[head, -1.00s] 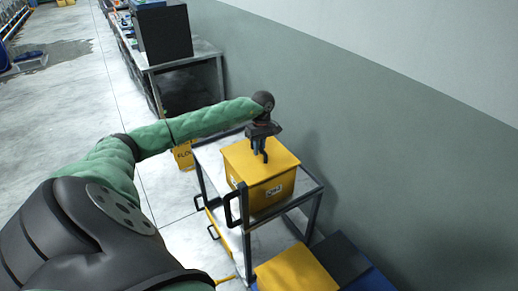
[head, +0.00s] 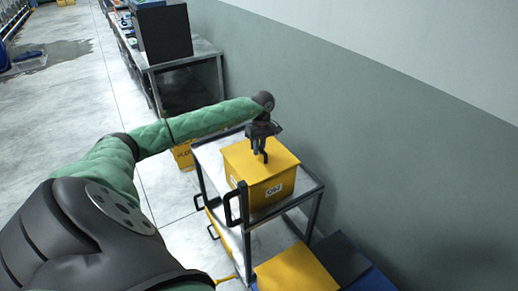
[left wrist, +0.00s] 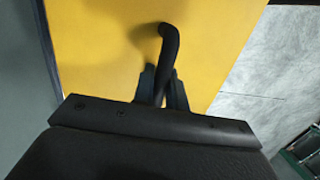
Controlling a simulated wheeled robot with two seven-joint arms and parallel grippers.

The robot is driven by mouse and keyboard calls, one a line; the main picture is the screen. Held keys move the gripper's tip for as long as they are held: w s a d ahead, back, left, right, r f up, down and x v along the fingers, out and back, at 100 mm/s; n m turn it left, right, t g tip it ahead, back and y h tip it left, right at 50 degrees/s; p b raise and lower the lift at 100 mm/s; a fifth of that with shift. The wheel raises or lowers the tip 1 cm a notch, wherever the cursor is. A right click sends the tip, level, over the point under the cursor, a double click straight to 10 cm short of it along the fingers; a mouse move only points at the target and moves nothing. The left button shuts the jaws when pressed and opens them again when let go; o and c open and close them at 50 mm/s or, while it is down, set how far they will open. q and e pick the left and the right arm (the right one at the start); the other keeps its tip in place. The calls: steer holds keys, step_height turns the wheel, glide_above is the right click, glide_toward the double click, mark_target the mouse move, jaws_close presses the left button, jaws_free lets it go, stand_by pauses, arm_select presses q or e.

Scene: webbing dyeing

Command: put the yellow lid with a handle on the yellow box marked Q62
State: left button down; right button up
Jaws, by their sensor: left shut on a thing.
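The yellow lid (head: 282,158) lies flat on top of the yellow box (head: 251,198), with its edges close to the box's edges. The box has a white label on its front, too small to read surely. My left gripper (head: 260,157) is above the lid, pointing down, shut on its dark handle. In the left wrist view the black bent handle (left wrist: 168,50) stands between the fingers over the yellow lid (left wrist: 105,45). Whether the lid is fully seated cannot be told. My right gripper is not in view.
The box stands on the top shelf of a metal cart (head: 212,160) with black handles, beside the grey wall. Another yellow box (head: 295,272) and a dark one (head: 342,258) are low in front. A workbench (head: 205,55) is behind.

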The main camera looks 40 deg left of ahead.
arm_select(q)
steer(key=shift+f, duration=0.2)
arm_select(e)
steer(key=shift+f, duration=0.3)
arm_select(q)
steer(key=c, duration=1.3)
jaws_free()
steer(key=shift+c, duration=0.2)
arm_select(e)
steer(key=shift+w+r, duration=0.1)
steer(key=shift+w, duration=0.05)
arm_select(q)
steer(key=r, duration=0.4)
steer(key=w+r, duration=0.1)
steer(key=r, duration=0.1)
steer(key=shift+a+r, duration=0.1)
steer(key=shift+a, duration=0.05)
steer(key=shift+w+r, duration=0.15)
steer(key=shift+r, duration=0.6)
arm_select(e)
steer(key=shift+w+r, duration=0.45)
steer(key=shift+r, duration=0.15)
